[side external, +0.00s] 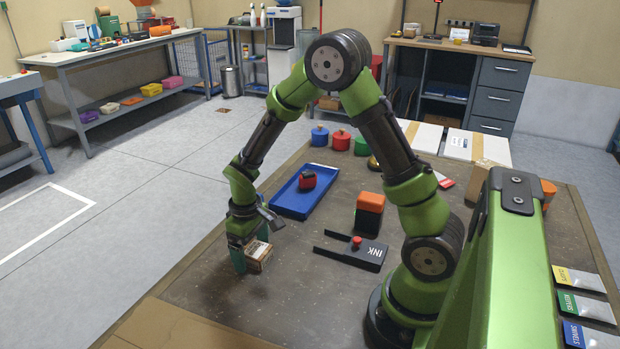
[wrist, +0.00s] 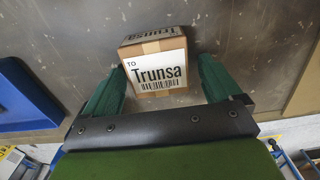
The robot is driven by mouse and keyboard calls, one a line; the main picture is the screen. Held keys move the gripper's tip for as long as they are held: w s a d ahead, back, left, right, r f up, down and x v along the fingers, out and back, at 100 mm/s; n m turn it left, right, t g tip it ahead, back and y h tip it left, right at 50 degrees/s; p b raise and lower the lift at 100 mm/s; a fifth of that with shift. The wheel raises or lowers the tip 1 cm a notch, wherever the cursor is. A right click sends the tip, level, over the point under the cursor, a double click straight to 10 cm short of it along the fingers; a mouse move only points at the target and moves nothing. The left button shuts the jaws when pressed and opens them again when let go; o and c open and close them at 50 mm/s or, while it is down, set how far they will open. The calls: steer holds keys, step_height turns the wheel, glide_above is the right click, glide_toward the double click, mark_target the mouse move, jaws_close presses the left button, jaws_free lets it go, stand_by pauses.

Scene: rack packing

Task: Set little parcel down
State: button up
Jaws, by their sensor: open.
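The little parcel (wrist: 158,68) is a small brown cardboard box with tan tape and a white label reading "TO Trunsa" over a barcode. In the wrist view it sits between the two green fingers of my gripper (wrist: 160,85), with gaps visible near its sides. In the side view the parcel (side external: 258,256) is at the left part of the dark work table (side external: 230,310), close to its left edge. My gripper (side external: 250,258) is open around it, pointing down. I cannot tell whether the parcel's underside touches the table.
A blue tray (side external: 290,205) holding a red and black item (side external: 307,180) lies behind the parcel. The table in front of the parcel is clear.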

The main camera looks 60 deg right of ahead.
mark_target(251, 247)
step_height(251, 247, up, 11)
steer(key=s+a+r+m+t+y, duration=0.1)
steer(key=s+a+r+m+t, duration=0.1)
steer(key=s+r, duration=0.4)
steer(key=s+a+r+m+t+y, duration=0.1)
steer(key=s+a+r+m+t, duration=0.1)
steer(key=s+r+t, duration=0.3)
steer(key=s+a+r, duration=0.1)
steer(key=s+r, duration=0.1)
steer(key=shift+s+a, duration=0.4)
